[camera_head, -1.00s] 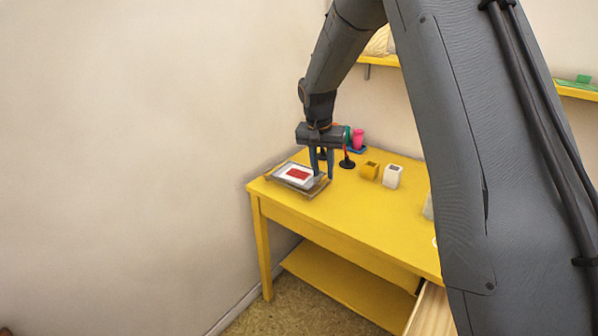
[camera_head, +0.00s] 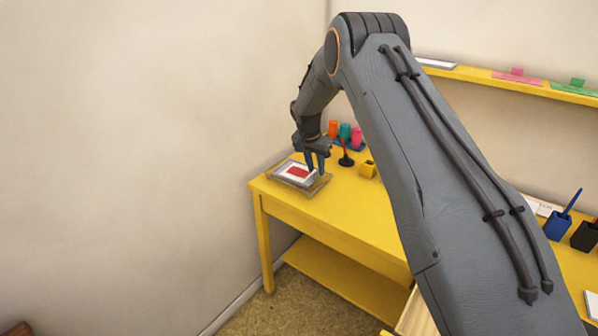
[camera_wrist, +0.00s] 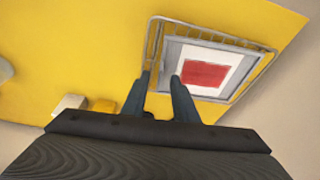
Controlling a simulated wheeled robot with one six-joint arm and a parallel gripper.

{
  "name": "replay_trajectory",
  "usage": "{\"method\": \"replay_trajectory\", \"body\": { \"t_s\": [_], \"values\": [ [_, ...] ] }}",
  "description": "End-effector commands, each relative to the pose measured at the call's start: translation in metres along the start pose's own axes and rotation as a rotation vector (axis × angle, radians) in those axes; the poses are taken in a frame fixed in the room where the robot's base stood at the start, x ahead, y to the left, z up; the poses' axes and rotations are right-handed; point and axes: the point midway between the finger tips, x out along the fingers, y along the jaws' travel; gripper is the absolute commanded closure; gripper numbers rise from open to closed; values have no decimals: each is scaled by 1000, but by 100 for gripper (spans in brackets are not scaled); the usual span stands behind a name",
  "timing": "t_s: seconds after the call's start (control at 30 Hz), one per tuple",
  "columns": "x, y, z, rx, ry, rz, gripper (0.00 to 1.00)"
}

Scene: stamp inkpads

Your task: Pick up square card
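The square card (camera_head: 297,172) is white with a red patch and lies flat in a shallow grey tray (camera_head: 272,175) at the table's left end. In the wrist view the card (camera_wrist: 205,75) fills most of the tray (camera_wrist: 160,22). My gripper (camera_head: 316,166) is over the tray's right part in the head view, pointing down. In the wrist view my gripper (camera_wrist: 161,76) has its fingers apart with nothing seen between them. One fingertip overlaps the card's near left edge, and the other overlaps the tray's rim. I cannot tell whether they touch.
A dark-handled stamp (camera_head: 346,155) and a yellow block (camera_head: 368,169) stand right of the tray. Orange, teal and pink pieces (camera_head: 345,133) stand behind them. A wall lies close beyond the table's left end. My arm hides much of the table's middle.

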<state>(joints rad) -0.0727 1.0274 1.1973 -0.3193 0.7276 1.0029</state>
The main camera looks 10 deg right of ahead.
Motion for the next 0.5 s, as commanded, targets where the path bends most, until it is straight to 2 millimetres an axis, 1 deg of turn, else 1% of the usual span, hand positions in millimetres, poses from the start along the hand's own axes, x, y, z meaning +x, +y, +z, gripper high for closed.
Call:
{"method": "replay_trajectory", "body": {
  "t_s": [0.03, 0.17, 0.43, 0.47, 0.5],
  "values": [
    [6, 0, 0, 0, -1, 1, 73],
    [16, 0, 0, 0, 0, -1, 73],
    [18, 0, 0, 1, 1, -1, 73],
    [18, 0, 0, 1, 1, -1, 77],
    [18, 0, 0, 1, 1, -1, 84]
  ]
}}
